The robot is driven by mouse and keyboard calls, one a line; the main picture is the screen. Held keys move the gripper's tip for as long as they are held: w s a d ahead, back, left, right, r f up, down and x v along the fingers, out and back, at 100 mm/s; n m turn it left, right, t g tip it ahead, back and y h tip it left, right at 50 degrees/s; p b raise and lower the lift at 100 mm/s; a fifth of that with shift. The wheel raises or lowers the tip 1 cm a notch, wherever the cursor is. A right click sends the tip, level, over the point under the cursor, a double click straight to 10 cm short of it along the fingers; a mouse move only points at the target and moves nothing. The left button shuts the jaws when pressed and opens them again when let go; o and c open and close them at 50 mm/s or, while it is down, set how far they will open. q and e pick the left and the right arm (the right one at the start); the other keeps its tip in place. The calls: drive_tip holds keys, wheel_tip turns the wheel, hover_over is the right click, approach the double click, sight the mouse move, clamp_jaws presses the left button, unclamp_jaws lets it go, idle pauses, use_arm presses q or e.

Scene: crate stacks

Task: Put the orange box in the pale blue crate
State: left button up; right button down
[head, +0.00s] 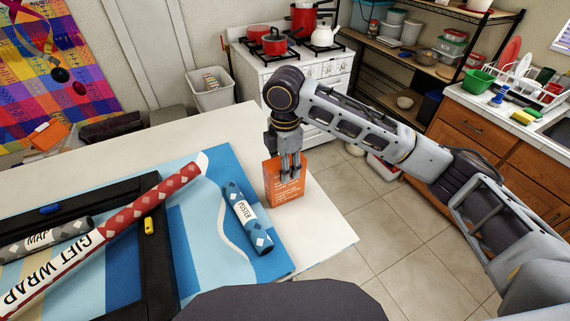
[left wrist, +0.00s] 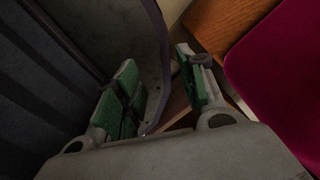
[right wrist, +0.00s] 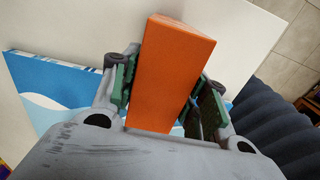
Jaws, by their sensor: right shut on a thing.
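The orange box (head: 284,190) stands upright at the right part of the white table, just right of the blue patterned board. My right gripper (head: 290,172) comes down on it from above and is shut on it. In the right wrist view the orange box (right wrist: 170,75) sits between the green finger pads of the right gripper (right wrist: 165,100). I cannot tell whether the box touches the table. My left gripper (left wrist: 160,95) shows only in the left wrist view, with its fingers spread and nothing between them. No pale blue crate is in view.
On the table (head: 325,222) lie a poster tube (head: 240,205), a red gift wrap tube (head: 125,215), a map tube (head: 75,232) and a black frame (head: 155,262). A stove (head: 310,75) and wooden cabinets (head: 480,130) stand beyond. Tiled floor (head: 400,240) is open to the right.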

drive_tip(key=c, duration=0.8)
unclamp_jaws()
drive_tip(key=shift+o, duration=0.2)
drive_tip(key=shift+r, duration=0.1)
wheel_tip(320, 180, up, 12)
drive_tip(key=shift+o, duration=0.4)
